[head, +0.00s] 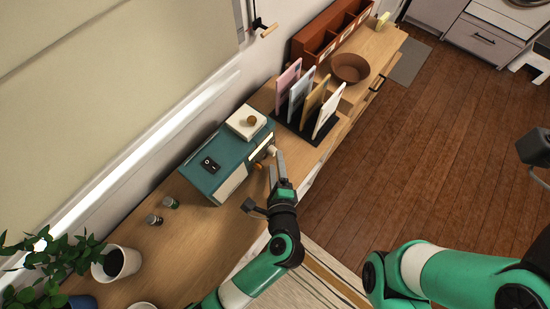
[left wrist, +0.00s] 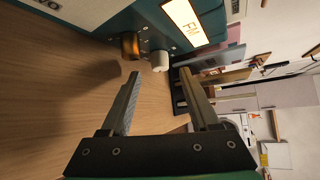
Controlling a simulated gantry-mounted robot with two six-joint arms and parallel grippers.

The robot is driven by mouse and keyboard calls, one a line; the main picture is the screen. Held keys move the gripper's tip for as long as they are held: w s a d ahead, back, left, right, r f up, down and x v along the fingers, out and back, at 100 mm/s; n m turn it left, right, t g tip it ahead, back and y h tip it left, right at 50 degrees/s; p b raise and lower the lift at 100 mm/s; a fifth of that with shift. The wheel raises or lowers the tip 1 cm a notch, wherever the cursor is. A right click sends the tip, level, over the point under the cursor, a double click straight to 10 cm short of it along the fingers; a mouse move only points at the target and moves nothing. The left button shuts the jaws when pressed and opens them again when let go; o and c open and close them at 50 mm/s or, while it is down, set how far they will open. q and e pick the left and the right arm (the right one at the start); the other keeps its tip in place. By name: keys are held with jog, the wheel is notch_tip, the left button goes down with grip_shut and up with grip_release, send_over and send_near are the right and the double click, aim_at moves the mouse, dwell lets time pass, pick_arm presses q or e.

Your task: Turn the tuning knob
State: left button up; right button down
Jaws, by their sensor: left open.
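A teal radio (head: 205,181) with a dark power switch (head: 210,165) on top stands on the wooden counter. Its front has a lit FM dial (left wrist: 186,22), a brass knob (left wrist: 131,46) and a white knob (left wrist: 160,61). No label shows which is the tuning knob. My left gripper (head: 275,160) is open in front of the radio. In the left wrist view the gripper (left wrist: 160,75) has its fingers spread, with the white knob just beyond the gap between the tips. I see no contact.
A black rack (head: 297,133) with several upright boards stands right beside the radio. A brown bowl (head: 350,68) and a reddish organizer (head: 322,38) are farther along. Two small jars and a potted plant (head: 115,262) are at the left. Wooden floor (head: 440,150) lies open at right.

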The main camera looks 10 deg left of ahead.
aim_at(272, 151)
pick_arm(q)
jog(key=shift+x, duration=1.45)
jog(key=shift+c, duration=0.4)
grip_shut()
